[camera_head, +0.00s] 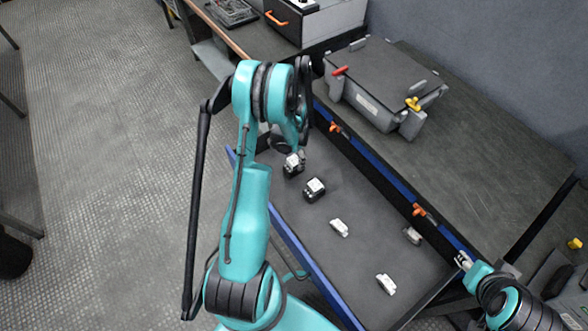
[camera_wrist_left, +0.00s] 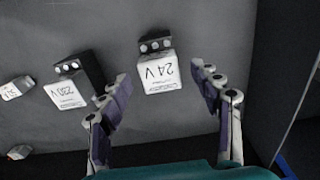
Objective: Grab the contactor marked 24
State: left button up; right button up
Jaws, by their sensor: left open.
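The contactor marked 24 V (camera_wrist_left: 157,73) is a black block with a white labelled face. In the left wrist view it lies in the drawer, between and beyond my left gripper's fingers (camera_wrist_left: 160,80), which are open and empty. In the head view a black-and-white contactor (camera_head: 293,165), apparently the same one, sits at the far end of the drawer, just below my left gripper (camera_head: 290,143), which my arm partly hides. My right gripper (camera_head: 464,260) is at the drawer's right edge; its jaws are too small to judge.
A contactor marked 230 V (camera_wrist_left: 66,94) stands close beside, to the left; it also shows in the head view (camera_head: 315,189). Smaller white parts (camera_head: 386,284) lie further along the drawer (camera_head: 290,209). A grey case (camera_head: 372,88) stands on the bench (camera_head: 480,150) behind.

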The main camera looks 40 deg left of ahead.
pick_arm(q)
notch_tip(320, 180, down, 2)
jog(key=shift+f, duration=0.1)
grip_shut()
jog(key=shift+r, duration=0.25)
